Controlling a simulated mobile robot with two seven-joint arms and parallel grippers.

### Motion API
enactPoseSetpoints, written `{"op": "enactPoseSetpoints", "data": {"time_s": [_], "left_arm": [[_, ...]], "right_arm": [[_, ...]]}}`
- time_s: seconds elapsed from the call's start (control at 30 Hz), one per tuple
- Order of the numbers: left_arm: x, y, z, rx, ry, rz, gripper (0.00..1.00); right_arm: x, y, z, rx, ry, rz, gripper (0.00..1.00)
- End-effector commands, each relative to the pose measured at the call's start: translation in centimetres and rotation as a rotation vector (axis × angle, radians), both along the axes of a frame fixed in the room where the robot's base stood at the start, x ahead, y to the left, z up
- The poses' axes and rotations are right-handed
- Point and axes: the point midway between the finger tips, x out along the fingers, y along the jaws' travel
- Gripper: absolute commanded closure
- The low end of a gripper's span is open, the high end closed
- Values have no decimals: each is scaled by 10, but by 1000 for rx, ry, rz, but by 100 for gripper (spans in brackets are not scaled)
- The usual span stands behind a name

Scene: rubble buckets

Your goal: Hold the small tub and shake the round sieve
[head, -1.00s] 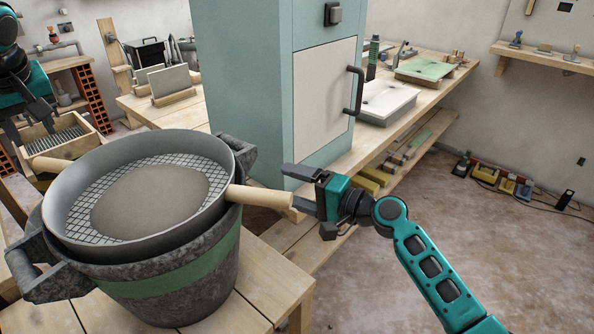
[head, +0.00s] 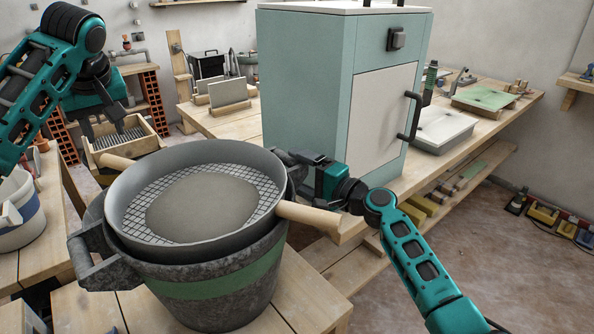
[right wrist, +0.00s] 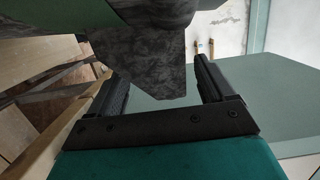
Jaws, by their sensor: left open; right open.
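The round sieve (head: 155,238) sits in the mouth of a grey mottled tub with a green band (head: 220,287). Its mesh is partly covered by a grey-brown heap (head: 205,207). One wooden handle (head: 308,215) points right, the other (head: 118,163) points to the back left. My right gripper (head: 298,158) is open at the tub's right-hand lug, behind the sieve's right handle. In the right wrist view, the tub's grey lug (right wrist: 155,55) hangs between the open fingers, with gaps on both sides. My left gripper (head: 106,128) is open above and behind the sieve's left handle, apart from it.
A wooden box with a ribbed inside (head: 98,157) stands behind the left handle. A white bucket with a blue band (head: 20,238) is at the far left. A tall pale-green cabinet (head: 310,90) stands close behind my right gripper.

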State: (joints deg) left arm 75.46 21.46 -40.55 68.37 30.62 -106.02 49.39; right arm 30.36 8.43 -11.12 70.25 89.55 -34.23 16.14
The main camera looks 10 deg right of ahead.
Motion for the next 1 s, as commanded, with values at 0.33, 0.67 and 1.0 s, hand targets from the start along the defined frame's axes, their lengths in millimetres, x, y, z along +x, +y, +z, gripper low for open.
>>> {"op": "enactPoseSetpoints", "data": {"time_s": [0.33,0.67,1.0], "left_arm": [[0,0,0,0,0,0,57],[0,0,0,0,0,0,57],[0,0,0,0,0,0,57]], "right_arm": [[8,8,0,-1,-1,0,18],[8,8,0,-1,-1,1,37],[8,8,0,-1,-1,1,70]]}}
